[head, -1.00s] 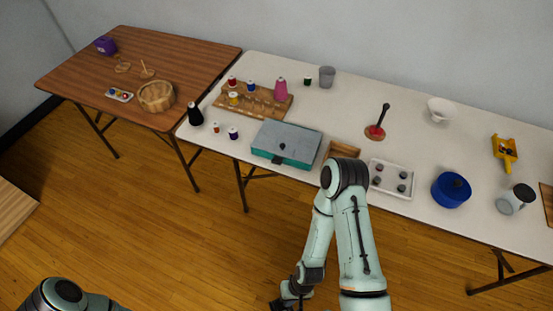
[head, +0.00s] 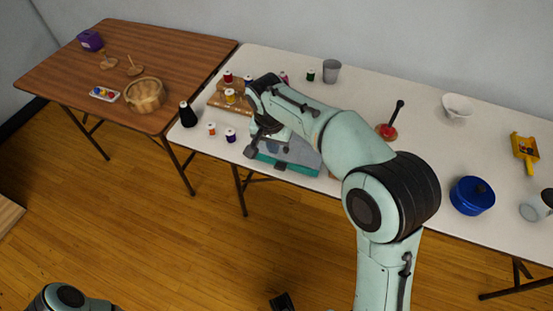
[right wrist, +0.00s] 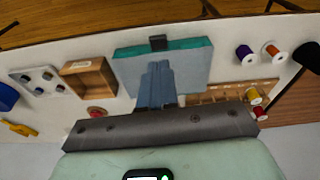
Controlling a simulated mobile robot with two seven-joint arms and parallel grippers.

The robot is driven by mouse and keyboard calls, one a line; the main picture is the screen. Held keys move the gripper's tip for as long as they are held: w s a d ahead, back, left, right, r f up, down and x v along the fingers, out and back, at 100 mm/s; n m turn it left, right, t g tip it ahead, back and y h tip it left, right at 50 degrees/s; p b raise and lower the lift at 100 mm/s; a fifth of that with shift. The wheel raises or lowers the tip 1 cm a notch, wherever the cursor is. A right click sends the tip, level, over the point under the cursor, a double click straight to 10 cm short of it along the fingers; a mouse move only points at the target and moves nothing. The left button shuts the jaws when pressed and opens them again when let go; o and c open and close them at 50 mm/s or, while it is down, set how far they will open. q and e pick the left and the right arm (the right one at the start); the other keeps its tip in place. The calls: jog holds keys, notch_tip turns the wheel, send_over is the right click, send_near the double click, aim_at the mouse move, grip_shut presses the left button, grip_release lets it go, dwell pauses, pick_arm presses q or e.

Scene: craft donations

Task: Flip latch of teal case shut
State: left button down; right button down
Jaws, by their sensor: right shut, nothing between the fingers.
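The teal case (head: 285,166) with a grey lid lies closed near the front edge of the white table, partly hidden by my right arm. In the right wrist view the case (right wrist: 190,62) appears upside down, with its dark latch (right wrist: 158,43) at the middle of the front edge. Whether the latch is up or down is hard to tell. My right gripper (right wrist: 157,68) is shut and empty, over the lid with its fingertips toward the latch. Contact cannot be made out. Only part of my left arm shows at bottom left in the head view; its gripper is out of view.
Thread spools (head: 231,135) and a black cone (head: 188,115) stand left of the case. A wooden spool rack (head: 222,102) is behind it. A wooden box (right wrist: 88,78) and a white tray (right wrist: 48,80) lie beside it. A blue pot (head: 471,196) is farther right.

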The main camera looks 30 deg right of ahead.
aim_at(279, 167)
jog(key=shift+s+d+r+m, duration=0.1)
jog(key=shift+d+r+m, duration=0.05)
jog(key=shift+r, duration=0.35)
jog(key=shift+d+r+m, duration=0.1)
jog(key=shift+r+m, duration=0.05)
jog(key=shift+r, duration=0.35)
jog(key=shift+f, duration=0.1)
jog(key=f+b, duration=0.1)
jog(key=f, duration=0.3)
jog(key=w+d+f, duration=0.1)
jog(key=f, duration=0.4)
jog(key=f+b, duration=0.1)
jog(key=f, duration=0.3)
jog(key=shift+w+d+f+b, duration=0.3)
jog(key=shift+w+d+f, duration=0.05)
jog(key=shift+d, duration=0.05)
